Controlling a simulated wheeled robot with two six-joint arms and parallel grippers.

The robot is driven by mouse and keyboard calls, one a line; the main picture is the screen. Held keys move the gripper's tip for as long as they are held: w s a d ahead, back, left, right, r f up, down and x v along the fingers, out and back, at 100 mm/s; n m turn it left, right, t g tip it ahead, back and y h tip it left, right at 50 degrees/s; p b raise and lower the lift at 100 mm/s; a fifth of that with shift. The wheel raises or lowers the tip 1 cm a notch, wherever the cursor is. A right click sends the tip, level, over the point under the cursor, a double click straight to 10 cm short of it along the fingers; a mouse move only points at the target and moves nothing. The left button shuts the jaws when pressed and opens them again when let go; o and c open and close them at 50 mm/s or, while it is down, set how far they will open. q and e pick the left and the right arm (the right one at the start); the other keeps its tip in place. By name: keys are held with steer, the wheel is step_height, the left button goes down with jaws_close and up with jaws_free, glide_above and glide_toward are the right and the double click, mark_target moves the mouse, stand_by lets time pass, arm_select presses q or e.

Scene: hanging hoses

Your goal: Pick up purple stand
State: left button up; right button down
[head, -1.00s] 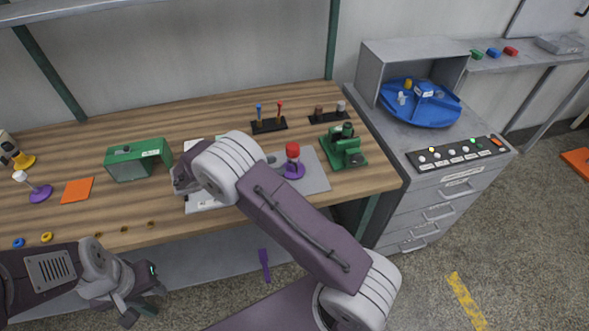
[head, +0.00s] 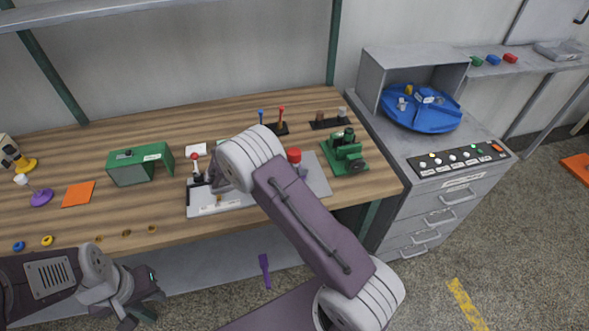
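A purple stand (head: 41,197) with a round base is on the wooden table at the far left, a white knob (head: 20,179) at its upper left. A second item with a red top (head: 294,155) stands on the grey board; its lower part is now behind my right arm. My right gripper (head: 217,181) is low over the grey board, beside a black fixture with a red knob (head: 195,157); its fingers are mostly hidden. My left gripper (head: 140,309) is in front of the table edge, away from the purple stand; its finger opening is unclear.
The grey board (head: 222,207) lies mid-table. A green bracket (head: 140,163), an orange square (head: 78,194) and a yellow-based item (head: 24,164) are on the left. A green machine (head: 344,153) stands right. A purple object (head: 265,270) is below the table.

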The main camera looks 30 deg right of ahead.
mark_target(296, 158)
steer(key=shift+r, duration=0.15)
step_height(296, 158, up, 4)
steer(key=shift+r+p, duration=0.1)
steer(key=shift+p, duration=0.2)
steer(key=s+d+r, duration=0.6)
steer(key=s+d, duration=0.2)
steer(key=shift+d+r, duration=0.15)
steer(key=shift+r, duration=0.1)
